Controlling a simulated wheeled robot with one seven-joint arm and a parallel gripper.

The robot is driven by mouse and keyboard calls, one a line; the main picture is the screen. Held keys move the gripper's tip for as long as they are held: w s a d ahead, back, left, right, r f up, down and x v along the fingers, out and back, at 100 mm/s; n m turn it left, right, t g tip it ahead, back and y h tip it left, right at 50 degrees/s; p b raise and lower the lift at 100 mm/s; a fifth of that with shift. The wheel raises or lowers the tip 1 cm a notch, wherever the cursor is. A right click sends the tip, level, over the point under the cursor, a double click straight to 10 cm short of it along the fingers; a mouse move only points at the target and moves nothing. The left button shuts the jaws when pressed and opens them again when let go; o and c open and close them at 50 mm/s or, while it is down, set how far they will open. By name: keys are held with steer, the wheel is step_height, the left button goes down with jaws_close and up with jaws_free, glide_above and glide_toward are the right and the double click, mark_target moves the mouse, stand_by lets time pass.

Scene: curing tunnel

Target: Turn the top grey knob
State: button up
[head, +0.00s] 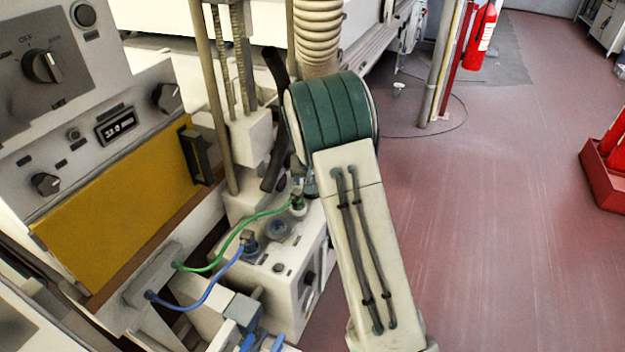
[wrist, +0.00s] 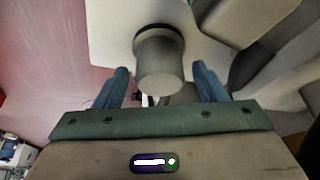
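A grey cylindrical knob (wrist: 160,72) with a dark collar stands out from a pale surface in the wrist view. My gripper (wrist: 160,67) is open, with one blue finger to the left of the knob and one to the right. A gap shows on each side, so the fingers do not appear to touch it. In the head view my arm covers the middle of the picture, and I cannot make out the gripper or this knob clearly behind it.
A control panel with a black dial (head: 42,67) and a yellow plate (head: 120,205) stands at left. A green hose (head: 225,257) and a blue hose (head: 212,287) run to a pale block (head: 300,275). A fire extinguisher (head: 481,38) stands at the back. The red floor at right is mostly clear.

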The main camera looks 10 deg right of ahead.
steer(key=v, duration=1.4)
steer(key=shift+b, duration=0.35)
steer(key=shift+s, duration=0.2)
steer(key=s+r+n+g+y, duration=0.1)
steer(key=s+r+n, duration=0.1)
steer(key=s, duration=2.9)
steer(key=shift+d+r, duration=0.35)
steer(key=shift+d, duration=0.05)
steer(key=shift+s, duration=0.1)
